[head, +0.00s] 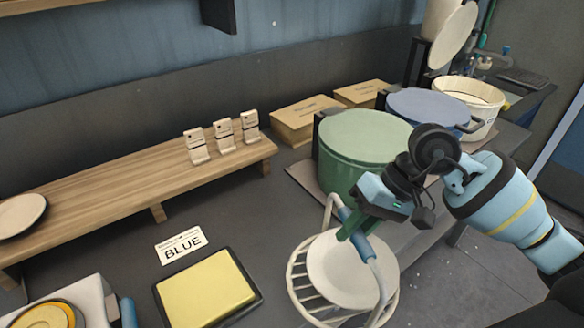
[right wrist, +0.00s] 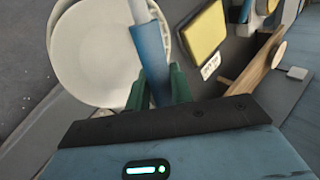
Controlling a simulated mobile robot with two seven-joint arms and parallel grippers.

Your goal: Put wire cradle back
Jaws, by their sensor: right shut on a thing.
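The wire cradle (head: 298,275) is a round white wire basket with a tall arched handle and a blue grip sleeve (right wrist: 150,50). A white plate (head: 335,268) lies in it; the plate also fills the upper left of the right wrist view (right wrist: 95,50). My right gripper (head: 352,226) is shut on the blue sleeve, its green fingers on either side of it in the right wrist view (right wrist: 157,88). The cradle hangs at the table's front edge, in front of the green pot (head: 362,145). Whether its base touches anything is hidden. My left gripper is not in view.
A yellow pad in a dark tray (head: 205,292) lies left of the cradle, by a BLUE label (head: 181,246). A wooden shelf (head: 120,202) runs behind. A blue pot (head: 425,105), a white bucket (head: 470,100) and cardboard boxes (head: 300,118) stand farther back.

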